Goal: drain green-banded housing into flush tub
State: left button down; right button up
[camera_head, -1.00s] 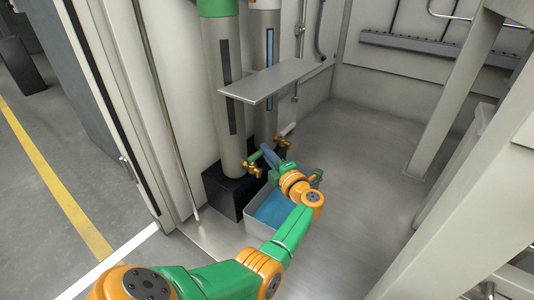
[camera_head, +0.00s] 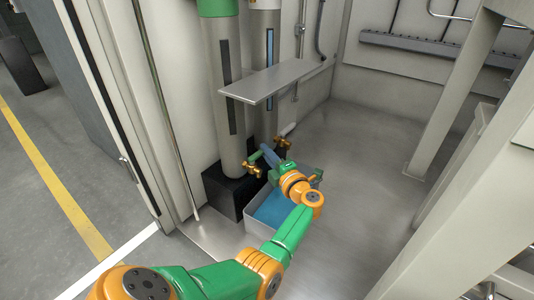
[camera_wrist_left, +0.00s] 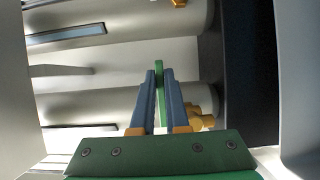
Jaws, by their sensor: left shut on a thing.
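The green-banded housing (camera_head: 222,100) is a tall grey cylinder with a dark sight strip, standing on a black block. A brass tap (camera_head: 251,169) is at its foot, with a green lever (camera_head: 255,156). My left gripper (camera_head: 265,154) reaches in at the taps. In the left wrist view its blue fingers (camera_wrist_left: 160,88) are shut on the green lever (camera_wrist_left: 160,90), with brass (camera_wrist_left: 201,118) beside them. The flush tub (camera_head: 258,229) is a light box on the floor with blue inside, partly hidden by my arm. No stream of liquid can be made out. My right gripper is out of view.
A second, white-banded housing (camera_head: 264,70) with a blue sight strip stands behind, with its own brass tap (camera_head: 283,144). A grey shelf (camera_head: 272,80) juts out above the taps. A pale post (camera_head: 455,95) stands at right. Floor between is clear.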

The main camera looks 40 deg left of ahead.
pick_arm(q)
jog(key=shift+a+n+g+b, duration=0.15)
jog(key=shift+n+g+b, duration=0.35)
jog(key=shift+g+b, duration=0.4)
jog(key=c, duration=0.9)
grip_release()
jog(key=p+v, duration=0.3)
jog(key=v, duration=0.4)
jog(key=shift+f, duration=0.2)
